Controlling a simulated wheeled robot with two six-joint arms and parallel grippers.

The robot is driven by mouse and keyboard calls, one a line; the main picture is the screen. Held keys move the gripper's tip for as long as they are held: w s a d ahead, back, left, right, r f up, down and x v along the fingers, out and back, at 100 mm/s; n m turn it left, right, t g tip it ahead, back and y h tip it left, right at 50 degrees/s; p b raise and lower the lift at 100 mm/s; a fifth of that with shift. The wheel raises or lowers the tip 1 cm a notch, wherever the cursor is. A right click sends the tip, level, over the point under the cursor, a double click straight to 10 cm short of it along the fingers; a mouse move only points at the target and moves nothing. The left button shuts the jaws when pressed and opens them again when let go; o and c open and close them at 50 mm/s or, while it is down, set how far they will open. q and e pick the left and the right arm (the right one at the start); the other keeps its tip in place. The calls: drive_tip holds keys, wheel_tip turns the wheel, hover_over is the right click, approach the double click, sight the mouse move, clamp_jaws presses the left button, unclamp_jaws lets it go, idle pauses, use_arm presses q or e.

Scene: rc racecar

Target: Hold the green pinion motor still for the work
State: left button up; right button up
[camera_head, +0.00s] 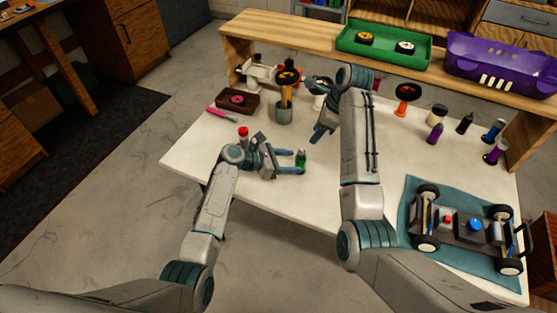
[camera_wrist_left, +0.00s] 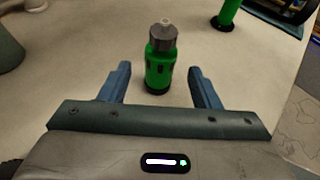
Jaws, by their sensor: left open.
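The green pinion motor (camera_head: 301,159) stands upright on the white table, with a grey cap and a small pale pinion on top. In the left wrist view the motor (camera_wrist_left: 161,65) stands just ahead of and between the fingertip lines. My left gripper (camera_head: 290,161) is open, its two blue fingers pointing at the motor; they also show in the left wrist view (camera_wrist_left: 160,82). The fingers do not appear to press on the motor. My right gripper (camera_head: 318,132) hangs over the table farther back; whether its jaws are open is unclear.
A racecar chassis (camera_head: 467,227) sits on a teal mat (camera_head: 414,195) at the right. A shelf (camera_head: 300,45) holds green and purple bins.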

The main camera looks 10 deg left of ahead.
use_arm(q)
drive_tip(key=x, duration=0.6)
drive_tip(key=shift+d+f, duration=0.1)
drive_tip(key=c, duration=1)
drive_tip(key=shift+c, duration=0.9)
use_arm(e)
drive_tip(key=shift+o, duration=1.1)
drive_tip(key=shift+d+f+y, duration=0.2)
drive_tip(key=shift+d+y, duration=0.1)
drive_tip(key=shift+d, duration=0.1)
drive_tip(key=y, duration=0.4)
approach(303, 152)
drive_tip(key=shift+n, duration=0.4)
drive_tip(key=x, duration=0.8)
drive_tip(key=shift+s+a, duration=0.1)
drive_tip(key=shift+s, duration=0.05)
